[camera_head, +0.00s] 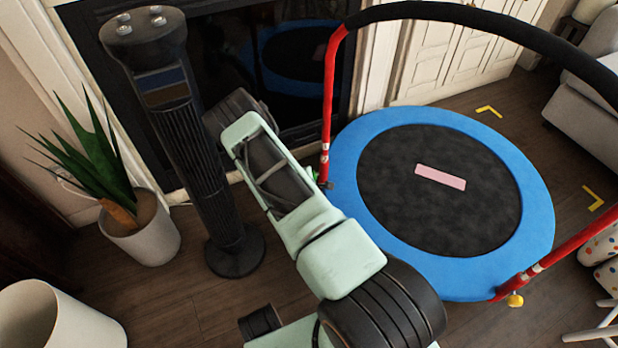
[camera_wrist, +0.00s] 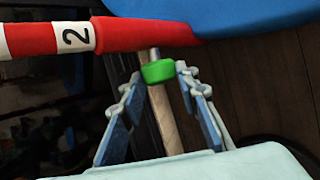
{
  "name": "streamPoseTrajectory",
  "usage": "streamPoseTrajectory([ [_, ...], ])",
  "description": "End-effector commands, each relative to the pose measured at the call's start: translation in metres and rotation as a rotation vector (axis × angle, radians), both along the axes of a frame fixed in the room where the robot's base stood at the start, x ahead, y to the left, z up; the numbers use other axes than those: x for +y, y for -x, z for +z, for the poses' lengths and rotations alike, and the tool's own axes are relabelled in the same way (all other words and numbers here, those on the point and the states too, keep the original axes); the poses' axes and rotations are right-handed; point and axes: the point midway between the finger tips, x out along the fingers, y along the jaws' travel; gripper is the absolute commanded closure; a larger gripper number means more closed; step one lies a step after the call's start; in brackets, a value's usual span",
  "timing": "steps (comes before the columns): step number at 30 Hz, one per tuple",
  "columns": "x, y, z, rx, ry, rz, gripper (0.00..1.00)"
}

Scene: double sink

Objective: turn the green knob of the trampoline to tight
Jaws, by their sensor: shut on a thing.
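The trampoline (camera_head: 535,205) has a blue rim, a black mat and red legs with a black handlebar. Its green knob (camera_wrist: 158,71) shows in the wrist view below the red post (camera_wrist: 145,34), which has a white "2" label. Only a sliver of green shows in the head view, beside the foot of the left post. My gripper (camera_wrist: 160,75) is shut on the green knob, with a blue-grey finger on either side of it. In the head view my arm hides most of the gripper. Any tight or loose marking is not visible.
A black tower fan (camera_head: 190,150) stands left of my arm, near a potted plant (camera_head: 140,235) and a white bin (camera_head: 55,325). A dark fireplace is behind. A yellow knob (camera_head: 515,300) is at the right post. Open wooden floor lies in front of the fan.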

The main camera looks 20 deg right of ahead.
Motion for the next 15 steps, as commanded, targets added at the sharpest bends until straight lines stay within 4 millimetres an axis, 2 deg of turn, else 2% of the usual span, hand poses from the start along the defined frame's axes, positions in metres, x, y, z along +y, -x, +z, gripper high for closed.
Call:
streamPoseTrajectory([
  [1, 0.0011, 0.0031, -0.0070, -0.036, 0.005, 0.004, 0.95],
  [3, 0.0011, 0.0043, -0.0086, -0.101, 0.007, 0.003, 0.95],
  [15, 0.0002, 0.0072, -0.0117, -0.476, 0.020, 0.002, 0.95],
])
